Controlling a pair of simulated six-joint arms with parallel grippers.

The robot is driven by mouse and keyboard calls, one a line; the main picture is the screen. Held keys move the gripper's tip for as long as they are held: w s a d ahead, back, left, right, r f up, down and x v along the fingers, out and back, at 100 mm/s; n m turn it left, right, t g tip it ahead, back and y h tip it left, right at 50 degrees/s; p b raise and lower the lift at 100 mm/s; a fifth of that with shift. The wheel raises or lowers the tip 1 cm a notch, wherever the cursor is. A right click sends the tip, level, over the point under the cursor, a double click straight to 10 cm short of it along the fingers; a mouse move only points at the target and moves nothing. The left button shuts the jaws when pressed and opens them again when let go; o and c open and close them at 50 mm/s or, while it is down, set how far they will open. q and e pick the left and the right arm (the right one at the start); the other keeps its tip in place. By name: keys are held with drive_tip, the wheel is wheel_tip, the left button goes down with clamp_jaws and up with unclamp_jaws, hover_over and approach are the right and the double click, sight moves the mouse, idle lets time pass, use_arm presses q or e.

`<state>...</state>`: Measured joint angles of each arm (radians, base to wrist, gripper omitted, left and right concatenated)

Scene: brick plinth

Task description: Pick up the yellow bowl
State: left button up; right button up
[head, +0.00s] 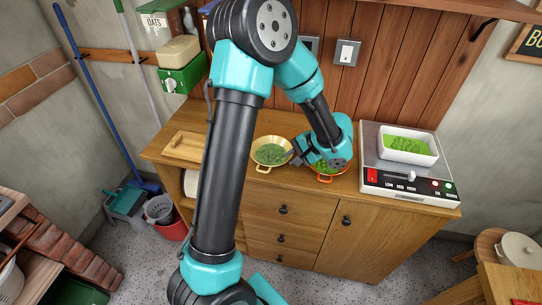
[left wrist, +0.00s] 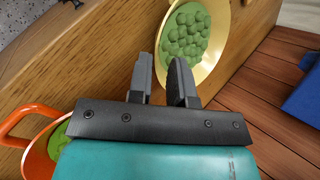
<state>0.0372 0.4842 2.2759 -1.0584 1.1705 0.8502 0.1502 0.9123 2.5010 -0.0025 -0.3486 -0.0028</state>
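The yellow bowl (head: 268,166) stands on the wooden cabinet top, left of the orange pan, and holds green round pieces. It also shows in the left wrist view (left wrist: 226,50) at the top, just beyond the fingers. My left gripper (head: 293,156) is at the bowl's right side, close to its rim. I cannot tell whether a finger touches the rim. My right gripper is not in view.
The orange pan (head: 327,179) with green pieces sits under my left wrist, right of the bowl. A scale (head: 390,187) with a white dish (head: 408,156) stands at the right. A wood-panelled wall rises behind.

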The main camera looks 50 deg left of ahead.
sight(270, 156)
use_arm(q)
drive_tip(key=shift+x, duration=2.6)
clamp_jaws()
